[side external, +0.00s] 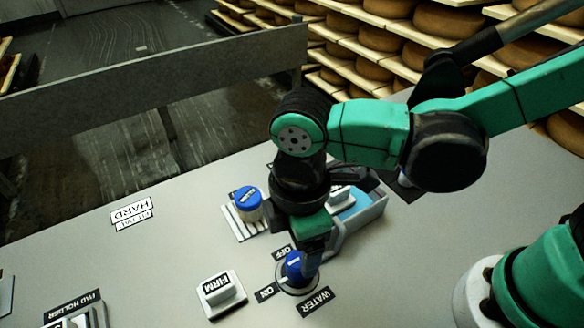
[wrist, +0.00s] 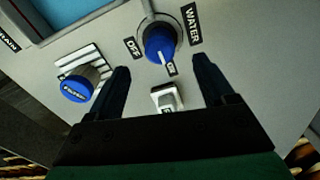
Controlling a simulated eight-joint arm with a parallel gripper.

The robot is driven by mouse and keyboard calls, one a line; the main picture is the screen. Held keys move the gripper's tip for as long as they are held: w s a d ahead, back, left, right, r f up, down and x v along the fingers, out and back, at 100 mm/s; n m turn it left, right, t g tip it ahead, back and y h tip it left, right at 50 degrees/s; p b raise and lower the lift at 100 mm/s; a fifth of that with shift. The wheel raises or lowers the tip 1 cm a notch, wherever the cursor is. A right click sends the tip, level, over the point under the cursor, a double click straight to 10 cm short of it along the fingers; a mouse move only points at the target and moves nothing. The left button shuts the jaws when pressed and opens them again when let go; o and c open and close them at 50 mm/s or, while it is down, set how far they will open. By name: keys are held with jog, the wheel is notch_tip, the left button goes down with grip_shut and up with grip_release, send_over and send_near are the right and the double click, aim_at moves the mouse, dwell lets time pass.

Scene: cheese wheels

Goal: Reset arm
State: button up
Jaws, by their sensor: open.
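My gripper (wrist: 160,95) is open in the wrist view, its two dark fingers apart with nothing between them. The blue water knob (wrist: 158,42) lies ahead of the fingertips, and its pointer is toward the ON label. In the side view my gripper (side external: 312,262) is low over the table, right beside the blue knob (side external: 294,266) and partly in front of it. Whether it touches the knob cannot be told. My green arm reaches in from the right.
A white FIRM block (side external: 221,291) stands left of the knob. The table's left part is mostly clear. Cheese shelves (side external: 375,38) stand behind.

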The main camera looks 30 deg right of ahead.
jog(key=shift+d, duration=0.1)
jog(key=w+d+r+m+t, duration=0.2)
jog(key=d+r+m+t, duration=0.1)
jog(key=d+m, duration=0.5)
jog(key=w+d+r+m+t, duration=0.2)
jog(key=d+m, duration=0.6)
jog(key=d, duration=0.4)
jog(key=shift+w+r+t, duration=0.35)
jog(key=shift+r+t, duration=0.3)
jog(key=shift+t, duration=0.45)
